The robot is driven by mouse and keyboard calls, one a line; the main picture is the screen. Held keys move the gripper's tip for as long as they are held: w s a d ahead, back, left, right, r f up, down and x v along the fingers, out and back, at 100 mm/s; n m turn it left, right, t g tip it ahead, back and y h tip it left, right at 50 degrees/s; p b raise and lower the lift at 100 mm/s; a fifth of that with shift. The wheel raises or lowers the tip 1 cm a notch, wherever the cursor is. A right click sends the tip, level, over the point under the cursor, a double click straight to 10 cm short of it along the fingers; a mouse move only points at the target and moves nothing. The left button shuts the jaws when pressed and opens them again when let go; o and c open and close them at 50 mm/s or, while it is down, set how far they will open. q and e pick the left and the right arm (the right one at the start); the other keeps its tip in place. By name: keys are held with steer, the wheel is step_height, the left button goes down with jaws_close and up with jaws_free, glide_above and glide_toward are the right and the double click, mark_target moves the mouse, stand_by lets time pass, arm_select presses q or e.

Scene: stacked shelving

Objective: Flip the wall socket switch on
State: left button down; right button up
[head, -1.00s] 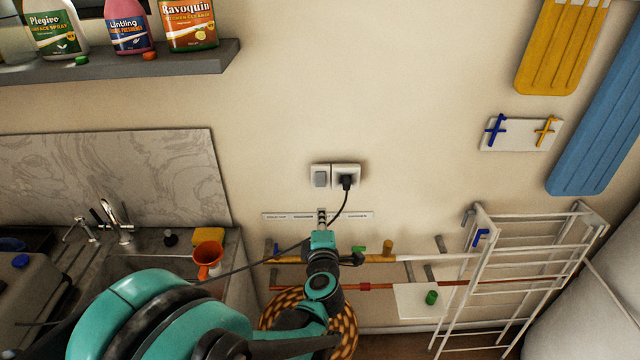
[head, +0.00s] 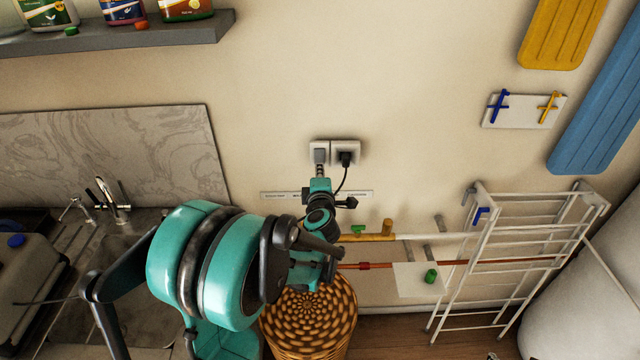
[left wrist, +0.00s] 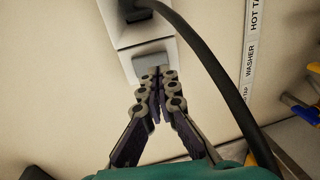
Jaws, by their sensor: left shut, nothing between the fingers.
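The wall switch (head: 319,150) is a small white plate with a grey rocker, left of the socket (head: 345,152), which holds a black plug and cable. In the left wrist view the switch's grey rocker (left wrist: 152,61) lies just beyond my fingertips. My left gripper (head: 320,168) is shut and empty, its tips at the lower edge of the switch. In the left wrist view the closed fingers (left wrist: 156,75) overlap the rocker's lower part. I cannot tell whether they touch it or which way it is tipped. My right gripper is not in view.
The black cable (left wrist: 215,75) loops close to the right of my fingers. A labelled strip (head: 355,195) and pipes with valves (head: 372,237) run below. A wicker basket (head: 312,320) stands underneath, a drying rack (head: 510,250) at right. Wall above the switch is clear.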

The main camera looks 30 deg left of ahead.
mark_target(320, 156)
arm_select(q)
steer(key=shift+x, duration=1.25)
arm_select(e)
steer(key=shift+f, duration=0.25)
